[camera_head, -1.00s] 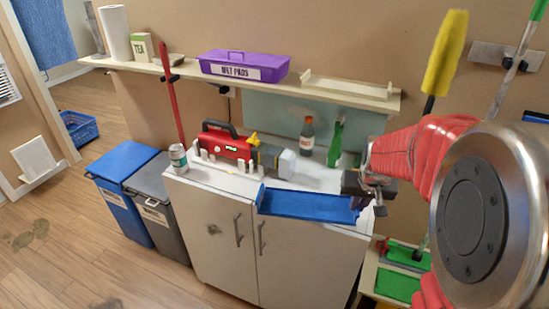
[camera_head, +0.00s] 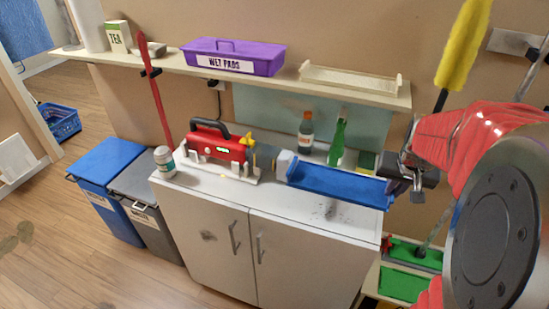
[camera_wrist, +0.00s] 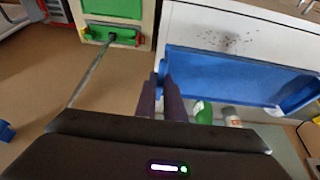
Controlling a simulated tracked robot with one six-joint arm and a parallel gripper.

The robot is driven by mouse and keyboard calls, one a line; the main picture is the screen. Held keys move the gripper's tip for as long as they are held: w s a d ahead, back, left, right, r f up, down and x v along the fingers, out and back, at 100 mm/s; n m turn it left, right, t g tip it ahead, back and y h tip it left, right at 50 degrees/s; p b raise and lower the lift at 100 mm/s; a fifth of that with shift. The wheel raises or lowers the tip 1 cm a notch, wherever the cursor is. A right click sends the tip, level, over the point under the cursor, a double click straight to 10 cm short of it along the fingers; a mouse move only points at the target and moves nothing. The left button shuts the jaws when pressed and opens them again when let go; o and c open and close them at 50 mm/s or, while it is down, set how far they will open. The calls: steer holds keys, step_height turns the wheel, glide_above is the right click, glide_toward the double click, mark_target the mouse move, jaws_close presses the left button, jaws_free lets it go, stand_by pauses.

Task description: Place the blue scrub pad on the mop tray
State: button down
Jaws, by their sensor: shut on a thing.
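My gripper (camera_head: 405,172) is shut on the right end of a long blue piece (camera_head: 335,180), a shallow trough with raised edges. It is the likeliest blue scrub pad, though it looks more like a tray. It is over the back of the white cabinet top; whether it touches is unclear. In the wrist view my fingers (camera_wrist: 170,100) meet the near end of the blue piece (camera_wrist: 225,75). No label marks the mop tray. A cream tray (camera_head: 350,84) sits empty on the wall shelf, and a low stand with green pads (camera_head: 402,284) is at lower right.
A red device (camera_head: 215,142), a white can (camera_head: 164,162), an orange-capped bottle (camera_head: 305,132) and a green bottle (camera_head: 338,142) stand on the cabinet top (camera_head: 270,205). A purple box (camera_head: 235,56) is on the shelf.

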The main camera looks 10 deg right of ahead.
steer(key=shift+f, duration=3.1)
steer(key=shift+f, duration=1.9)
steer(key=c, duration=1.9)
jaws_free()
steer(key=shift+o, duration=0.2)
steer(key=shift+r, duration=0.1)
